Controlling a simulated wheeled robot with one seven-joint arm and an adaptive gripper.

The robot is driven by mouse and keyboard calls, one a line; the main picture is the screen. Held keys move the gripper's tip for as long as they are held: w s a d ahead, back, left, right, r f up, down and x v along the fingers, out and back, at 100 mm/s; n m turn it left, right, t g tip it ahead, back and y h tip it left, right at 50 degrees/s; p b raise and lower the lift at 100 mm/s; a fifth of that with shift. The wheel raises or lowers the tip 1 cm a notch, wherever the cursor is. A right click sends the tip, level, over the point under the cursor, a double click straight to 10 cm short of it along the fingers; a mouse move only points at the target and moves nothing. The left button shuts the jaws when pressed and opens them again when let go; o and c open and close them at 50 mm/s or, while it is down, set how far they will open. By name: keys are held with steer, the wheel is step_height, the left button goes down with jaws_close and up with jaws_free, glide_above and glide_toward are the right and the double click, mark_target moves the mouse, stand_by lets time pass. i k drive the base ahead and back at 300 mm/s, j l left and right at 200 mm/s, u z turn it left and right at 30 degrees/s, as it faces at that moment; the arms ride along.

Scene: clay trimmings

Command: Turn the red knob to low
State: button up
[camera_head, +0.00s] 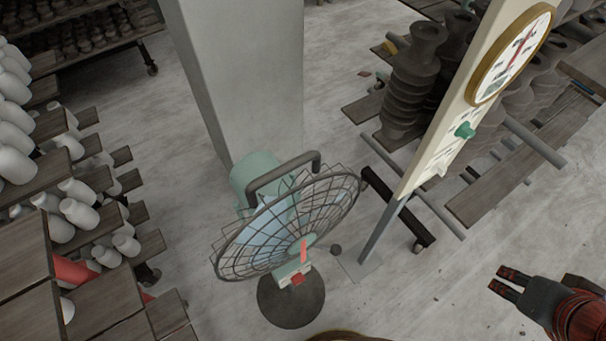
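A standing fan with a wire cage (335,190) stands on a round dark base (291,303) at the middle front. A small red knob (297,280) sits on the pale control box below the cage. Its setting and any markings are too small to read. A red strip (304,250) shows at the fan's hub, just above the box. My gripper (506,281) is at the lower right, well to the right of the fan and apart from it. Its two dark, red-marked fingers are spread with nothing between them.
A tall board with a round dial (510,54) and a green knob (465,130) stands on a post between fan and gripper. A grey pillar (245,75) is behind the fan. Shelves with white bottles (80,213) are left; dark pottery (415,80) is at upper right.

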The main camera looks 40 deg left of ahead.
mark_target(298, 278)
steer(key=k+l+u, duration=0.15)
steer(key=u, duration=0.2)
steer(key=k+u, duration=0.3)
steer(key=u, duration=1.2)
